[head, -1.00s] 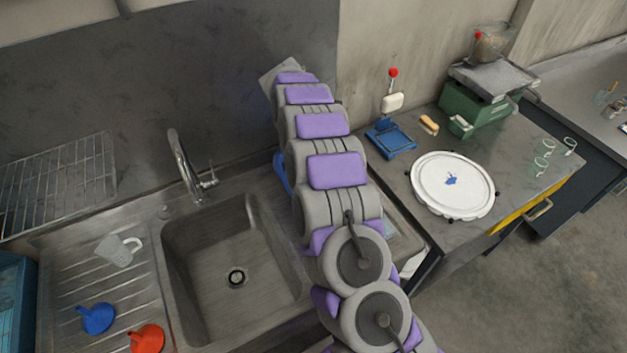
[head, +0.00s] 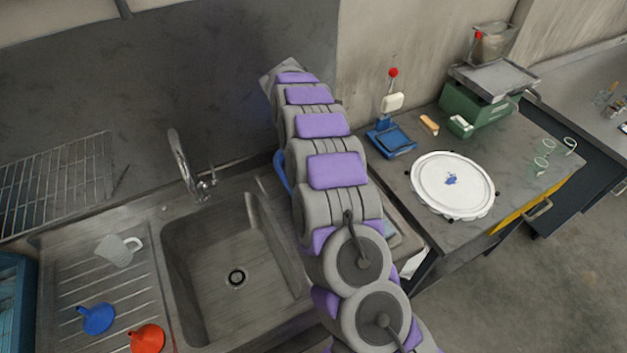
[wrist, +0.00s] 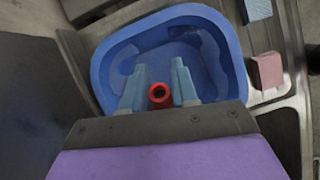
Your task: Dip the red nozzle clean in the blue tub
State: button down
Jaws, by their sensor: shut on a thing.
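In the wrist view, my gripper (wrist: 159,88) is shut on the red nozzle (wrist: 160,94), whose round open end faces the camera between the two grey-blue fingers. The blue tub (wrist: 228,48) lies beyond the fingers, and the nozzle shows against its inside. How deep the nozzle reaches, and whether it touches the tub, I cannot tell. In the head view my arm hides the gripper, the nozzle and most of the tub; only a blue edge of the tub (head: 281,172) shows left of the arm.
A pink block (wrist: 267,70) and a light blue block (wrist: 257,10) lie right of the tub. The empty sink (head: 230,260) with its tap (head: 184,160) is to the left. Blue (head: 97,318) and red (head: 148,339) funnels lie on the drainer. A white lid (head: 453,183) is on the right bench.

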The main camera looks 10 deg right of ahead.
dwell(0.4)
notch_tip(320, 180, up, 4)
jog(key=p, duration=0.3)
jog(key=shift+p, duration=0.3)
dwell(0.5)
